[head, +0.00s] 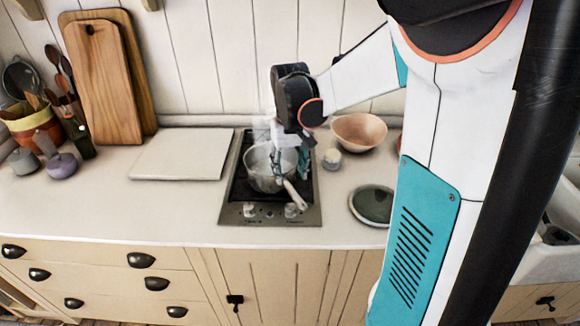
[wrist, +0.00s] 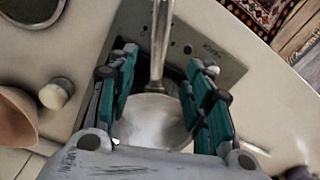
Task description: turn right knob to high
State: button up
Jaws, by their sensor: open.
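The right knob (head: 291,210) sits on the front strip of the dark cooktop (head: 229,203), to the right of the left knob (head: 249,209). A pot (head: 258,172) stands on the cooktop, and its long handle points toward the front, ending close to the right knob. My gripper (head: 288,165) is open above the pot, behind the right knob and apart from it. In the wrist view, the pot (wrist: 150,122) and its handle (wrist: 158,50) show between my spread teal fingers (wrist: 161,70). I cannot make out the right knob clearly there; the handle may cover it.
A white board (head: 180,154) lies left of the cooktop. A small jar (head: 332,158), a pinkish bowl (head: 362,132) and a dark round plate (head: 371,205) stand to the right. Utensils and wooden boards (head: 105,80) are at the far left. The left front counter is clear.

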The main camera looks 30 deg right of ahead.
aim_at(290, 206)
jog(key=n, duration=0.2)
jog(key=f+n+b, duration=0.1)
jog(key=n, duration=0.1)
jog(key=shift+f, duration=0.15)
jog(key=shift+n, duration=0.4)
notch_tip(290, 206, down, 12)
jog(key=shift+r, duration=0.2)
jog(key=shift+f+m, duration=0.15)
jog(key=shift+m, duration=0.15)
jog(key=m+p, duration=0.1)
jog(key=m, duration=0.5)
jog(key=shift+p, duration=0.4)
jog(key=shift+m, duration=0.4)
notch_tip(290, 206, up, 14)
jog(key=p, duration=0.3)
